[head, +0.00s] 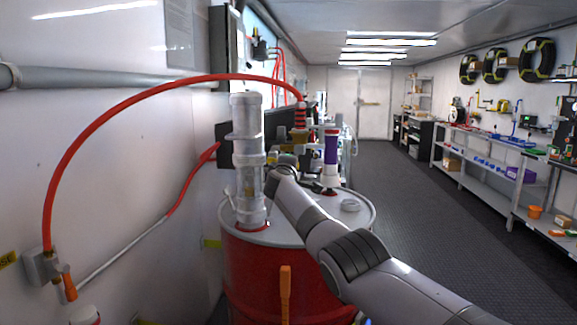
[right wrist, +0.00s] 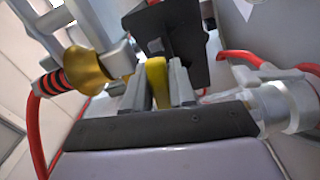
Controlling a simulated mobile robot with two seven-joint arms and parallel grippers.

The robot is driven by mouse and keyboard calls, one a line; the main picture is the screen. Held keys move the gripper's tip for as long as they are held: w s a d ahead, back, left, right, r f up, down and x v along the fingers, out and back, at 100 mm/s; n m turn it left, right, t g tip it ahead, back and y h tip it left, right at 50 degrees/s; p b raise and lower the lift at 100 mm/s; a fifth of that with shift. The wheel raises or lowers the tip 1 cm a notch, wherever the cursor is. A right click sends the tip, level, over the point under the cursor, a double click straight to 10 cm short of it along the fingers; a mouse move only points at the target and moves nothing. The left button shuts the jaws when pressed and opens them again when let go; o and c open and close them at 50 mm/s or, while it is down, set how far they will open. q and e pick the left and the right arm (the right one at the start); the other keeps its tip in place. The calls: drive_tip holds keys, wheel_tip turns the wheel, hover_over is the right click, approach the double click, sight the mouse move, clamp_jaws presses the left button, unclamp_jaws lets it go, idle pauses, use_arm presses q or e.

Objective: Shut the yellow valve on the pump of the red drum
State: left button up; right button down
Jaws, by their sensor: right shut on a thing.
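The red drum (head: 275,275) stands in front of me with a grey lid. A clear tubular pump (head: 247,165) rises from the lid. My right arm reaches in from the lower right, and its gripper (head: 270,172) is beside the pump, partly hidden by the pump and my own wrist. In the right wrist view the right gripper (right wrist: 157,88) is shut on the yellow valve (right wrist: 156,72), whose handle stands between the two fingers. A brass fitting (right wrist: 88,68) with a red hose sits left of the fingers. My left gripper is not in view.
A red hose (head: 150,95) arches from the left wall over the pump. An orange handle (head: 285,292) stands upright before the drum. The dark floor (head: 410,215) to the right is clear, with shelving (head: 480,170) along that wall.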

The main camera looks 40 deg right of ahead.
drive_tip(key=shift+r, duration=0.25)
idle(0.3)
drive_tip(key=c, duration=1.3)
unclamp_jaws()
drive_tip(key=shift+a+f, duration=0.1)
drive_tip(key=shift+a, duration=0.05)
drive_tip(key=v, duration=0.7)
drive_tip(key=shift+p, duration=0.35)
